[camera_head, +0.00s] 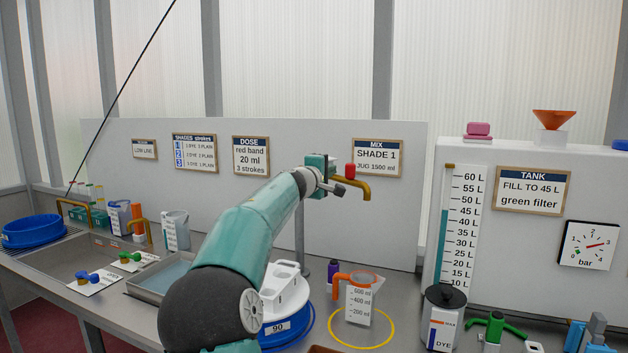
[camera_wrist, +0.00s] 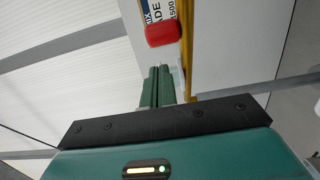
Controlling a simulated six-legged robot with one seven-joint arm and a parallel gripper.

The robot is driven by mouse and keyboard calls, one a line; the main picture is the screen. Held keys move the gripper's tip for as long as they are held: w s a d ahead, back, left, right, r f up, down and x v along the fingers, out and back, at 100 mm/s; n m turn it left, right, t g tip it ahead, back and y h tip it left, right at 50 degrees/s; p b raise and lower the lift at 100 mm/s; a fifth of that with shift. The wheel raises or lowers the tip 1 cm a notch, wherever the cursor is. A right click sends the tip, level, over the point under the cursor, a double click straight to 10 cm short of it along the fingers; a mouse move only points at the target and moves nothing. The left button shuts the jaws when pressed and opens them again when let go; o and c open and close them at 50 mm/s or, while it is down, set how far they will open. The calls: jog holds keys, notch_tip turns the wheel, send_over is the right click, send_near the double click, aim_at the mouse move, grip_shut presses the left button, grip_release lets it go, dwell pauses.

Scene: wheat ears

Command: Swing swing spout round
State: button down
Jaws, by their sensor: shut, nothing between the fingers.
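The swing spout (camera_head: 362,185) is a brass-yellow pipe with a bent-down end, in front of the back panel under the MIX sign. A red knob (camera_head: 350,171) shows beside it. In the wrist view the spout (camera_wrist: 187,45) runs up along the right side of my fingers, and the red knob (camera_wrist: 162,33) is just beyond the tips. My gripper (camera_head: 330,180) is shut and empty, close to the left of the spout; it also shows in the wrist view (camera_wrist: 160,75). Whether a finger touches the spout I cannot tell.
A measuring jug (camera_head: 358,302) with an orange rim stands below the spout, by a yellow ring (camera_head: 390,335) on the counter. A blue round stand (camera_head: 296,333) with a white holder (camera_head: 285,288) is left of it. The DYE container (camera_head: 443,318) stands right.

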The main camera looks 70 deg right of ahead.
jog(key=v, duration=1)
jog(key=shift+s+a, duration=0.25)
jog(key=shift+a, duration=0.15)
jog(key=shift+f, duration=0.1)
